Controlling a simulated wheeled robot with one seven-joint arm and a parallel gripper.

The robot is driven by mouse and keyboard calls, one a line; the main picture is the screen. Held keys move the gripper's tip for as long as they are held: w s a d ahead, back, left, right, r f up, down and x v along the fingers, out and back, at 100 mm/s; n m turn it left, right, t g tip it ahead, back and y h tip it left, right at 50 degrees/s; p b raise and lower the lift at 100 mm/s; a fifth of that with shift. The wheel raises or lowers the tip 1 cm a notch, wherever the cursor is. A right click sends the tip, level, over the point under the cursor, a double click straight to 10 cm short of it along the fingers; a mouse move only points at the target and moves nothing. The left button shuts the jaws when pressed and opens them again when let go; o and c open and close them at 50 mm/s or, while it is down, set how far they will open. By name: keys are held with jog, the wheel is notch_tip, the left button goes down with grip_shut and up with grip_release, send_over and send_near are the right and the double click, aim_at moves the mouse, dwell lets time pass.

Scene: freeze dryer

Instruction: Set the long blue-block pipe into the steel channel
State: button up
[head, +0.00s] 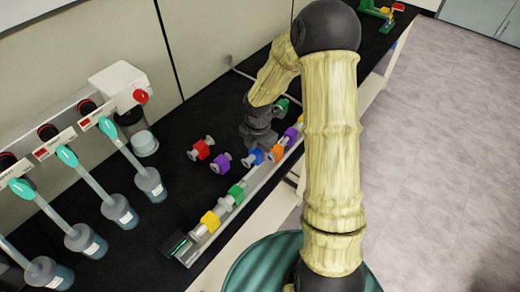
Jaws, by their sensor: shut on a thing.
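The long blue-block pipe (255,156) shows as a blue block with pale pipe ends, just below my gripper (257,146). My gripper is shut on it, at the left side of the steel channel (215,236). The fingertips are small and partly hidden, and I cannot tell whether the pipe touches the channel floor. The channel runs diagonally along the bench's front edge. It holds pieces with a yellow block (210,221), a green block (236,194), an orange block (276,152) and a purple block (291,134). My arm covers the area to the right.
A red-block piece (201,149) and another purple-block piece (222,161) lie loose on the black bench left of my gripper. A green piece (282,104) is behind it. Several flasks (149,184) hang from the freeze dryer at left. Bare bench lies between.

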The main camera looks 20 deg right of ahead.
jog(key=shift+f+b, duration=0.85)
jog(key=shift+f, duration=0.15)
jog(key=shift+p, duration=0.8)
dwell(0.9)
jog(key=shift+f+b, duration=1.6)
jog(key=shift+f, duration=1.5)
dwell(2.2)
